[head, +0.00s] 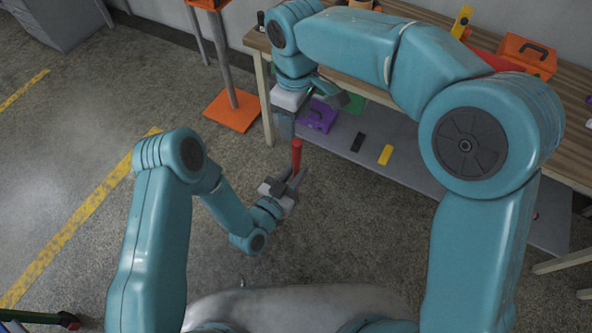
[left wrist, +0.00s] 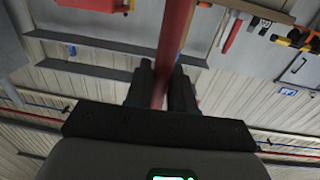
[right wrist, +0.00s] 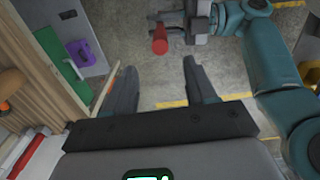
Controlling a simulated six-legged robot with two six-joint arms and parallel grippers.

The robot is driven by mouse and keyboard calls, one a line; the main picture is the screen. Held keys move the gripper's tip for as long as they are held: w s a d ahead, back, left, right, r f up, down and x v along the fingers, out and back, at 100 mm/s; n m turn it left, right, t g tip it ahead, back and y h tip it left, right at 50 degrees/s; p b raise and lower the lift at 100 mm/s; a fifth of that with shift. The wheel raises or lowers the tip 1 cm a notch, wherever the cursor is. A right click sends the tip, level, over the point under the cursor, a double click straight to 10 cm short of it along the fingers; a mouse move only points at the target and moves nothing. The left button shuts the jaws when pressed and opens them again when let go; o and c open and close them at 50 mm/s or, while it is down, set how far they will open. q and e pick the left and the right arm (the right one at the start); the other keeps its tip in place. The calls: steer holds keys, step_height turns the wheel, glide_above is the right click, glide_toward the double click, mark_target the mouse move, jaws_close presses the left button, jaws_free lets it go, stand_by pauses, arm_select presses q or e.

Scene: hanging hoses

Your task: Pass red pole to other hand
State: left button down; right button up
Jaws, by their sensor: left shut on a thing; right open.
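The red pole (head: 297,154) stands roughly upright in the head view. My left gripper (head: 286,183) is shut on its lower part, with the pole rising above the fingers. In the left wrist view the pole (left wrist: 174,45) runs up between the two dark fingers (left wrist: 162,82). My right gripper (head: 308,114) is open and empty, just above the pole's top, pointing down. In the right wrist view the pole's round end (right wrist: 160,46) shows beyond the open fingertips (right wrist: 160,72), roughly between them and apart from them. My left gripper (right wrist: 190,26) is beside it.
A wooden workbench (head: 372,92) with a lower grey shelf (head: 345,150) stands behind and to the right. The shelf holds a purple box (head: 319,115), a black block (head: 357,142) and a yellow block (head: 385,155). An orange-based stand (head: 232,110) is behind left.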

steer(key=shift+r, duration=0.9)
steer(key=w+a+f+t+y, duration=0.2)
steer(key=w+f+t+y, duration=0.1)
steer(key=f+y, duration=0.3)
steer(key=w+d+f+m+t+h, duration=0.1)
steer(key=d+f+m+t+h, duration=0.1)
steer(key=d+f+m+t, duration=0.35)
steer(key=s+d+f+m+g, duration=0.3)
steer(key=s+f+m+g, duration=0.1)
steer(key=s+f, duration=0.6)
steer(key=s+d+f+m+g, duration=0.3)
steer(key=s+f+m+g, duration=0.1)
steer(key=s+f, duration=0.7)
steer(key=s, duration=0.3)
steer(key=shift+d, duration=0.35)
steer(key=shift+f, duration=0.1)
